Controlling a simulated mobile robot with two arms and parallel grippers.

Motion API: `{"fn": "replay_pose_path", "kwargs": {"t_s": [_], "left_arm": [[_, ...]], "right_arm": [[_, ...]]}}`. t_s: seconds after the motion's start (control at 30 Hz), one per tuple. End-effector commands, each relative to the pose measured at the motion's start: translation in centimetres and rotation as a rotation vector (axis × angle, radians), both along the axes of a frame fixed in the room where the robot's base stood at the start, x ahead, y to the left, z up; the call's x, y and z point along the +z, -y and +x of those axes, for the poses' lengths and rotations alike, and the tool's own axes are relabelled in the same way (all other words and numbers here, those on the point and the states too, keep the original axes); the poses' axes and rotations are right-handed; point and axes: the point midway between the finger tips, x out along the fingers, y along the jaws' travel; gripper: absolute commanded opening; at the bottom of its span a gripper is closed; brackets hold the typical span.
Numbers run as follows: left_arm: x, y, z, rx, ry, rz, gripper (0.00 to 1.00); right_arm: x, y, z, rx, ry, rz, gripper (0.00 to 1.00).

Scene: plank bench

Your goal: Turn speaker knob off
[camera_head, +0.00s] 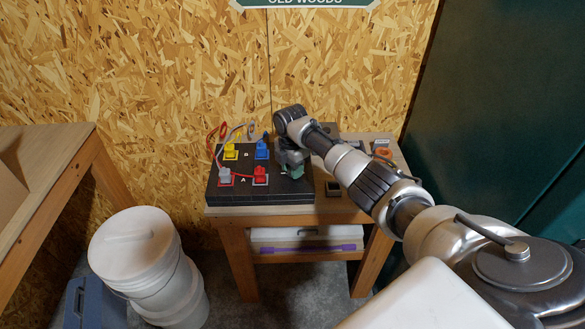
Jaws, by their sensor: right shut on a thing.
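A black speaker switch box (259,195) lies on the small plank bench. Its top carries yellow, blue, grey and red plugs, with the letters A and B between them. My right arm reaches in from the lower right, and its gripper (292,172) points down over the right part of the box. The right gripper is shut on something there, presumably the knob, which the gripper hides. My left gripper is not in view.
A bench (218,214) holds the box, with a small dark block (333,188) and an orange roll (384,153) at right. A white bucket (132,245) stands at lower left beside another table (48,148). A green cabinet (490,110) stands at right.

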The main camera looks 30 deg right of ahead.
Motion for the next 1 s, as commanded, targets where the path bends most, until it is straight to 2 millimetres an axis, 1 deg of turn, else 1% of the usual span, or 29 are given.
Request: {"fn": "replay_pose_path", "kwargs": {"t_s": [0.2, 0.5, 0.7, 1.0], "left_arm": [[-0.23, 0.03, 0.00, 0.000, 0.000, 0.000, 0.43], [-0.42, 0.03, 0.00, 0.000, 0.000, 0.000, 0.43], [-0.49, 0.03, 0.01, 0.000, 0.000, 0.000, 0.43], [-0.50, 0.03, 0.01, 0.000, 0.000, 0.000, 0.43]], "right_arm": [[0.21, -0.04, 0.11, 0.189, 0.005, 0.001, 0.09], [0.21, -0.04, 0.07, 0.381, 0.005, 0.000, 0.09], [0.23, -0.04, 0.06, 0.450, 0.005, 0.000, 0.09], [0.25, -0.02, 0.05, 0.480, 0.005, 0.000, 0.09]]}}
